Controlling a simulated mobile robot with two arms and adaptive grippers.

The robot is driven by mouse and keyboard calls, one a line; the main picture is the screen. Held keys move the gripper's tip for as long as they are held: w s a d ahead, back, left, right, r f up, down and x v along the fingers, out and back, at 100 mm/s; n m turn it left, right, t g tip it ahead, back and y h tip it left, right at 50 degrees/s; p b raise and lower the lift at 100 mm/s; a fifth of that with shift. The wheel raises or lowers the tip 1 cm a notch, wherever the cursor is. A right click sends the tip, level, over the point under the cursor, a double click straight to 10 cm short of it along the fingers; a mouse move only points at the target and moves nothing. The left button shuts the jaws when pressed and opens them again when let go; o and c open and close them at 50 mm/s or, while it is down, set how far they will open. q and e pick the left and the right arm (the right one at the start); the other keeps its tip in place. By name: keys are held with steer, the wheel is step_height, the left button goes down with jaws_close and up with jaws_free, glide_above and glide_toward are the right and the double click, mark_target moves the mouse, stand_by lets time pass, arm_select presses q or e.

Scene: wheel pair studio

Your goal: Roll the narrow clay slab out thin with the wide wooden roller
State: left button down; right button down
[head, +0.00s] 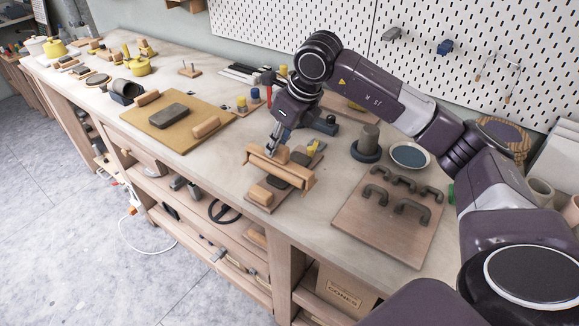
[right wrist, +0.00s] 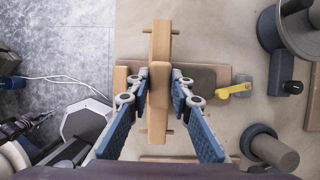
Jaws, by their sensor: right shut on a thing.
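The wide wooden roller (head: 290,174) is a long pale wooden piece in the head view. My right gripper (head: 271,152) is shut on its middle grip, with a finger on each side of it in the right wrist view (right wrist: 159,88). The roller (right wrist: 160,42) lies across a small wooden board (head: 256,204). A narrow dark grey clay slab (head: 300,158) lies on this board, partly hidden by the roller. The slab (right wrist: 203,77) shows to the right of the grip in the right wrist view. I cannot tell whether the roller touches it. My left gripper is out of view.
A tan mat (head: 180,142) to the left bears another grey slab (head: 168,115) and wooden blocks. A yellow-knobbed clamp (head: 314,147) sits beside the small board. A board with several dark handles (head: 384,238) stands to the right, near a grey cylinder (head: 368,138).

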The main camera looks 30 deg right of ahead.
steer(key=shift+f, duration=0.2)
steer(key=shift+f+b, duration=0.6)
steer(key=shift+b, duration=0.1)
stand_by(0.7)
steer(key=shift+w+d+f, duration=0.1)
steer(key=shift+w+d, duration=0.2)
steer(key=shift+d, duration=0.4)
steer(key=shift+w+d+r, duration=0.1)
steer(key=shift+w+d, duration=0.15)
steer(key=shift+d, duration=0.45)
steer(key=shift+w+d+f, duration=0.1)
steer(key=shift+w+d, duration=0.2)
steer(key=shift+d, duration=0.4)
steer(key=shift+d, duration=0.1)
